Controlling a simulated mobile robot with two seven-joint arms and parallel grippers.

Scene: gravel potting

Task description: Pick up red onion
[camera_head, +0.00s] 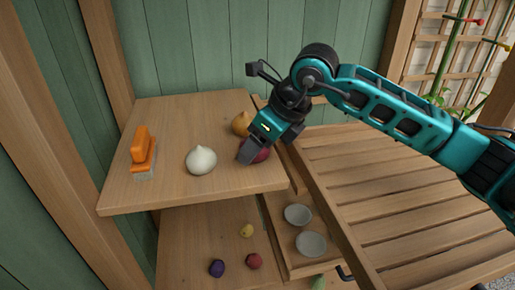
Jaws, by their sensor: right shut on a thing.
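The red onion (262,154) sits at the right side of the upper wooden shelf (190,115), partly hidden by my right gripper. My right gripper (250,152) reaches down from the right and is shut on the red onion. The onion appears to be at shelf height; I cannot tell whether it touches the board. A yellow-brown onion (240,123) is just behind the gripper. A white onion (201,160) stands to its left on the same shelf. My left gripper is not in view.
An orange-backed brush (141,152) stands at the shelf's left. Below are a purple item (217,268), a red item (254,261) and a yellow item (247,230). A slatted wooden surface (400,185) is at the right.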

